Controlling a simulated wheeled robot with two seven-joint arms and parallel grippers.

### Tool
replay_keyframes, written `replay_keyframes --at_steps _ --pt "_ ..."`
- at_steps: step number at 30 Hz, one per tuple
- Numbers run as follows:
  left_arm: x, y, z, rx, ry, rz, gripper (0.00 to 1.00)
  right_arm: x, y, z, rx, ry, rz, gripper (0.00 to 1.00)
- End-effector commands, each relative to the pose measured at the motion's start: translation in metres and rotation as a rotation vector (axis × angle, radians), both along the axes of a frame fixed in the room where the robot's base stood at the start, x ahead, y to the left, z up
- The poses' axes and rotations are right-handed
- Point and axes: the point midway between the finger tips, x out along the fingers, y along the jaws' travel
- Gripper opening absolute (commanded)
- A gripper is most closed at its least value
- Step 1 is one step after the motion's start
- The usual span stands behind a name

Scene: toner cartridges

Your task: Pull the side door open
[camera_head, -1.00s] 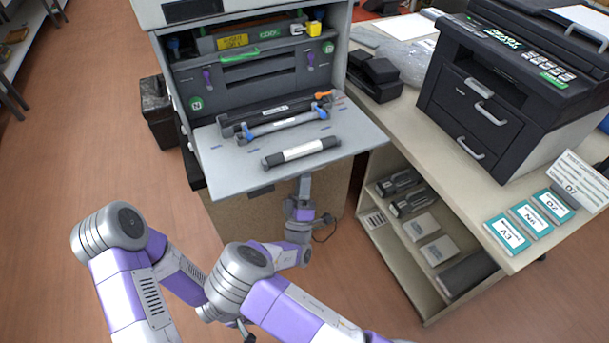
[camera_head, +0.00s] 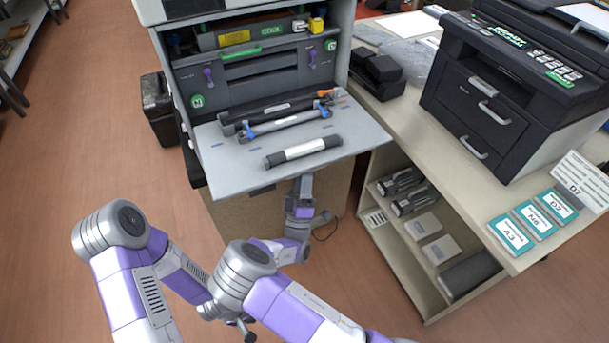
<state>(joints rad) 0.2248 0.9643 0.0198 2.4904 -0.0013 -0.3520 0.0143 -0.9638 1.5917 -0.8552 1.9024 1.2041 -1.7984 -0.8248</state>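The side door (camera_head: 225,172) of the grey printer (camera_head: 345,30) is folded down and lies about level, like a shelf. A dark roller cartridge with a white label (camera_head: 303,152) lies on it. One of my arms reaches to just below the door's front edge, its end (camera_head: 304,188) partly hidden under the door. I cannot tell whether it touches the door or how its fingers stand. A small dark tip (camera_head: 247,328) shows below my nearer elbow. I cannot tell for certain which arm either end belongs to.
Inside the printer are a green handle (camera_head: 240,52) and purple levers (camera_head: 208,77). A desk (camera_head: 465,195) on the right carries a black printer (camera_head: 510,85) and teal label cards (camera_head: 535,218). A dark bin (camera_head: 160,110) stands left.

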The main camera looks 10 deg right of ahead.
Motion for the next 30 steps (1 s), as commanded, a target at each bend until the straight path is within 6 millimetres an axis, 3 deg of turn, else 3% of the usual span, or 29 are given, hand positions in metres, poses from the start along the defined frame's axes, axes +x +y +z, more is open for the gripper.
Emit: replay_keyframes --at_steps 8,21,30 --pt "0.0 0.0 0.0 0.0 0.001 0.0 0.43 -0.001 0.002 -0.002 0.0 0.001 0.007 0.37" --pt "0.0 0.0 0.008 0.0 0.001 0.0 0.43 -0.043 0.015 -0.047 0.0 0.001 0.004 0.37" --pt "0.0 0.0 0.008 0.0 0.001 0.0 0.43 -0.05 0.016 -0.054 0.001 0.0 0.001 0.37"
